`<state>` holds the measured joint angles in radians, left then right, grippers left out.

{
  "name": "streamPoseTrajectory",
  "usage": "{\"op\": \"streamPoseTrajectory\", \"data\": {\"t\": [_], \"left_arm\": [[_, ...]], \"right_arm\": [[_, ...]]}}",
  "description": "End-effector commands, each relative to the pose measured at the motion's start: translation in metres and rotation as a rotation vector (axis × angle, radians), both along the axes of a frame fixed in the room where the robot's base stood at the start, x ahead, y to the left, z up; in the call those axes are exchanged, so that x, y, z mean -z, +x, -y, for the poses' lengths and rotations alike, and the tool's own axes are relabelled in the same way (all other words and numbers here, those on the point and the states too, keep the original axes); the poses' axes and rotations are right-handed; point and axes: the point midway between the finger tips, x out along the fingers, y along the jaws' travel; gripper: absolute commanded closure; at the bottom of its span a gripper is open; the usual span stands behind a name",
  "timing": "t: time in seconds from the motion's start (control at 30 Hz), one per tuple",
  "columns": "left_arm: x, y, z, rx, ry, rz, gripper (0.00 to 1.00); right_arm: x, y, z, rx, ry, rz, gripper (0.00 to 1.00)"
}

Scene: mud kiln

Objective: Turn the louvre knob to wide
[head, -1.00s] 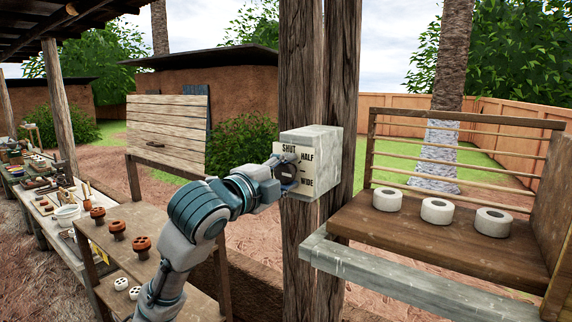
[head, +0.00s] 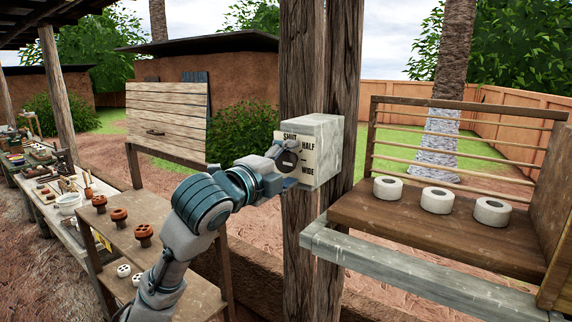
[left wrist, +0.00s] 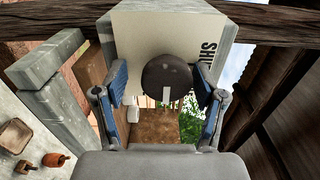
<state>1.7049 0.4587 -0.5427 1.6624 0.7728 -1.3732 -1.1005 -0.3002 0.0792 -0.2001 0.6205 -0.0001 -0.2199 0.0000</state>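The louvre knob (head: 289,160) is dark and round, on the front of a pale grey box. The box's cream plate (head: 308,167) reads SHUT at the top, HALF at the right and WIDE at the lower right. My left gripper (head: 283,165) is at the knob. In the left wrist view the knob (left wrist: 166,76) sits between the fingers of my left gripper (left wrist: 161,92), which are open with a gap on each side. The knob's white mark points down in that picture, with the partly hidden SHUT lettering to its right. My right gripper is not in view.
The box hangs on a wooden post (head: 300,240). A wooden shelf (head: 390,213) with three white rings (head: 437,200) and a grey rail (head: 400,265) stands at the right. A bench (head: 180,265) with brown clay pieces (head: 119,217) is at the left.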

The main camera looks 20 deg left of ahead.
Motion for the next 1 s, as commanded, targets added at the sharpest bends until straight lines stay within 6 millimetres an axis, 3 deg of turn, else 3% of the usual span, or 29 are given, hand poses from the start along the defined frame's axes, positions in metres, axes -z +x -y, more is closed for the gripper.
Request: {"op": "streamPoseTrajectory", "data": {"t": [0.23, 0.7, 1.0], "left_arm": [[-0.003, -0.008, -0.005, -0.003, -0.004, 0.005, 0.3], [-0.001, -0.095, -0.037, -0.002, -0.002, 0.003, 0.3], [0.0, -0.111, -0.042, -0.001, -0.002, -0.001, 0.3]], "right_arm": [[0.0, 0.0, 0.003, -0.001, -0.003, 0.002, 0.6], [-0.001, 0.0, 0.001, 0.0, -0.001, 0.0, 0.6], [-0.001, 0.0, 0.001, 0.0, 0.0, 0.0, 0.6]]}}
